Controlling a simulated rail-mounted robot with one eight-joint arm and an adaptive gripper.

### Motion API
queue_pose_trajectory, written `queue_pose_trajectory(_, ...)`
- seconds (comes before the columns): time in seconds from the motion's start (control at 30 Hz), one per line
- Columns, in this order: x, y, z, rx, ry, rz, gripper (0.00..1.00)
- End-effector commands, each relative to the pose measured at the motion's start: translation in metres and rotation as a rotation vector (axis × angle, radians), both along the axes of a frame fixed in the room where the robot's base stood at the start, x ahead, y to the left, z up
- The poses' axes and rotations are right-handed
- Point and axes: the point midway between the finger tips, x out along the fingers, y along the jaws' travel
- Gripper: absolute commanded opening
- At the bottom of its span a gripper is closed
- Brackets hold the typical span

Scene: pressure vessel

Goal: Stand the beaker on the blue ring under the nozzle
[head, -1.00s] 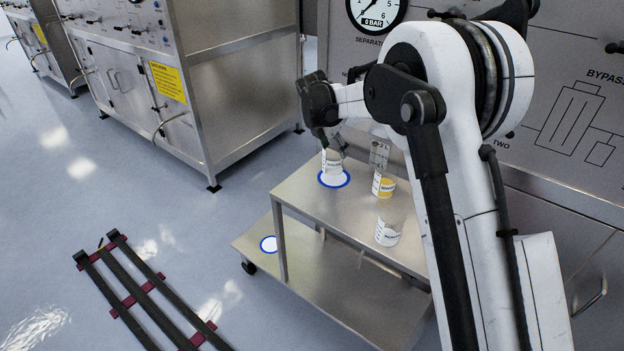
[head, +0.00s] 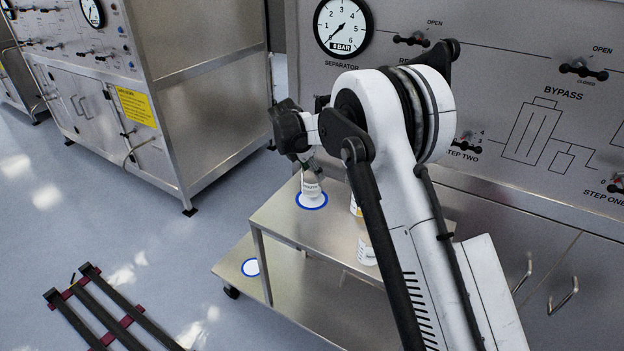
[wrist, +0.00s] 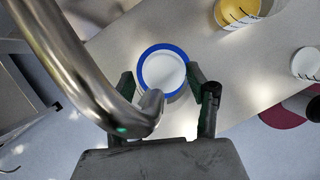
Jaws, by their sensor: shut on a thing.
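The beaker (head: 311,188), pale with a dark printed mark, is upright at the blue ring (head: 312,206) on the cart's top. Whether its base touches the surface cannot be told. My gripper (head: 308,168) is shut on the beaker from above. In the wrist view my gripper's fingers (wrist: 161,84) stand either side of the beaker's place, with the blue ring (wrist: 142,72) seen beyond them around a white centre; the beaker's walls are hard to make out there. A curved metal pipe (wrist: 72,55), apparently the nozzle, ends close to the fingers.
A beaker with yellow contents (wrist: 237,10) and an empty-looking beaker (head: 367,250) stand on the cart top (head: 290,222), partly behind my arm in the head view. Another blue ring (head: 250,267) lies on the lower shelf. A panel with a gauge (head: 342,27) stands behind.

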Motion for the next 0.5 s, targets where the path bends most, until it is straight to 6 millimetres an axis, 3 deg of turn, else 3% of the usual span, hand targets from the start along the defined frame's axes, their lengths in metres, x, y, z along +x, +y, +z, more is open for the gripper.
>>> queue_pose_trajectory(0.23, 0.0, 0.0, -0.03, 0.0, 0.0, 0.0, 0.17)
queue_pose_trajectory(0.5, 0.0, 0.0, -0.033, 0.0, 0.0, 0.0, 0.17)
